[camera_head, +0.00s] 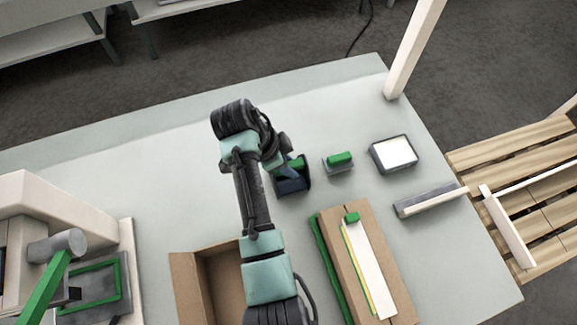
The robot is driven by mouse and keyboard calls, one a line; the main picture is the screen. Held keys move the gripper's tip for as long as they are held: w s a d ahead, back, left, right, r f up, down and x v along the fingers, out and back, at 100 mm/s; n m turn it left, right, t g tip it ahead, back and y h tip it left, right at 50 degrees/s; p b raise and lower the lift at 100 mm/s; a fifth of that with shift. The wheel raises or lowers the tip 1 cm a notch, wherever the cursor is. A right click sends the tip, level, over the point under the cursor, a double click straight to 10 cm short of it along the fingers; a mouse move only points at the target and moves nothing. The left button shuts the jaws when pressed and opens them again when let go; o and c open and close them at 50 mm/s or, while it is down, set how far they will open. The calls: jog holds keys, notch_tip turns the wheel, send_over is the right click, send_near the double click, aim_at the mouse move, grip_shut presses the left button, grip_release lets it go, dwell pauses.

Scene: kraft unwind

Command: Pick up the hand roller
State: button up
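My arm reaches over the pale table from the bottom of the view, and its wrist bends down to the right. My gripper (290,180) is low over the table, seen from behind, and its fingertips cannot be made out. A dark item with a green part (298,162) shows right at the gripper, mostly hidden by it. I cannot tell whether it is the hand roller or whether the gripper touches it. A small grey block with a green top (340,159) lies just to the right. A grey cylinder with a green handle (57,246) shows at the lower left, by the machine.
A grey tray with a white pad (395,152) and a long grey block with a pale strip (430,200) lie at the right. A brown board with strips (345,230) and an open cardboard box (187,285) are in front. A post (410,55) stands at the back-right corner.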

grip_shut()
jog(key=shift+r, duration=0.1)
notch_tip(320, 180, up, 10)
dwell(0.6)
jog(key=shift+c, duration=1.4)
grip_release()
grip_shut()
